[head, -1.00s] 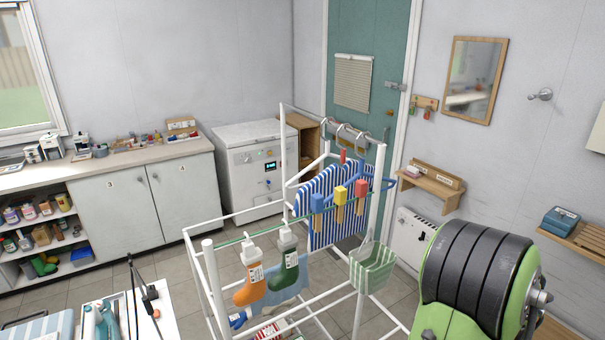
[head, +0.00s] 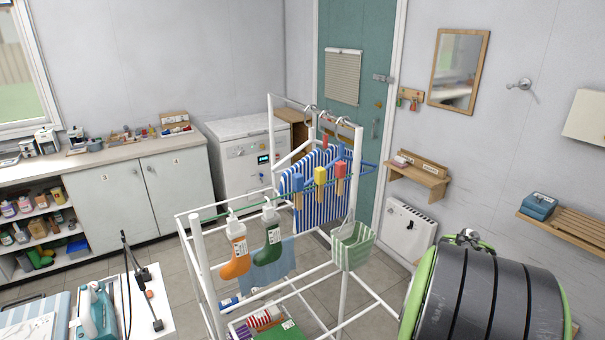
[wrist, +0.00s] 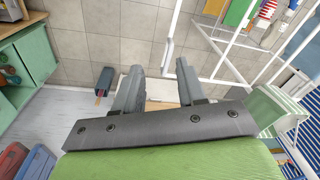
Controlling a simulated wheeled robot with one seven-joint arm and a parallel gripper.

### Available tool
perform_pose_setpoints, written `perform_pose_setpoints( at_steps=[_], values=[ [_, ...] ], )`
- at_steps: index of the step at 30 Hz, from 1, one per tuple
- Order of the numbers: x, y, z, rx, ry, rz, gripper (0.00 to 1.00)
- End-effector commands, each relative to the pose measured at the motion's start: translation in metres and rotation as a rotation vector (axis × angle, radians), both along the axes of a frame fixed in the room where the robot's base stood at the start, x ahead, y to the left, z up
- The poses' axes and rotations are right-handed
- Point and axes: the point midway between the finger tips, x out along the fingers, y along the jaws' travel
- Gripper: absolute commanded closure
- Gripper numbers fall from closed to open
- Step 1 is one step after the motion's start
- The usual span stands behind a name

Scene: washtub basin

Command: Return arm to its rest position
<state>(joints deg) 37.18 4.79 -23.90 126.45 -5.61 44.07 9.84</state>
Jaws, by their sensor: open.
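My arm shows in the head view as a dark, banded and green link at the lower right. My gripper (wrist: 157,82) shows in the wrist view with its two grey fingers apart and nothing between them. It is over the tiled floor (wrist: 110,50), with the white drying rack (wrist: 225,45) ahead and to the right. In the head view the rack (head: 205,265) stands left of my arm. The gripper's fingers do not show in the head view.
Orange and green socks (head: 235,250), a striped cloth (head: 300,190) and a green striped basket (head: 352,245) hang on the rack. A white heater (head: 408,230) and wooden shelf (head: 418,180) are by the right wall. A white table (head: 150,310) is at the lower left.

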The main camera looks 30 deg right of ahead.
Motion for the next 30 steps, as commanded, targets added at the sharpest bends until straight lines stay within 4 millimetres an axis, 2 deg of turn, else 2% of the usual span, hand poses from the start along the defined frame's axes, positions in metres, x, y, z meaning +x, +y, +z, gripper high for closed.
perform_pose_setpoints(
  at_steps=[1,5,8,9,12,15,19,30],
  values=[
    [0.012,0.016,0.004,-0.012,-0.028,0.072,0.60],
    [0.036,0.068,0.021,-0.047,-0.099,0.289,0.60],
    [0.046,0.123,0.034,-0.091,-0.167,0.519,0.60],
    [0.044,0.149,0.038,-0.116,-0.198,0.628,0.60],
    [0.029,0.204,0.044,-0.187,-0.269,0.888,0.60],
    [0.011,0.234,0.044,-0.246,-0.315,1.057,0.60],
    [0.001,0.247,0.045,-0.279,-0.337,1.138,0.60],
    [0.001,0.247,0.047,-0.279,-0.337,1.136,0.60]
  ],
)
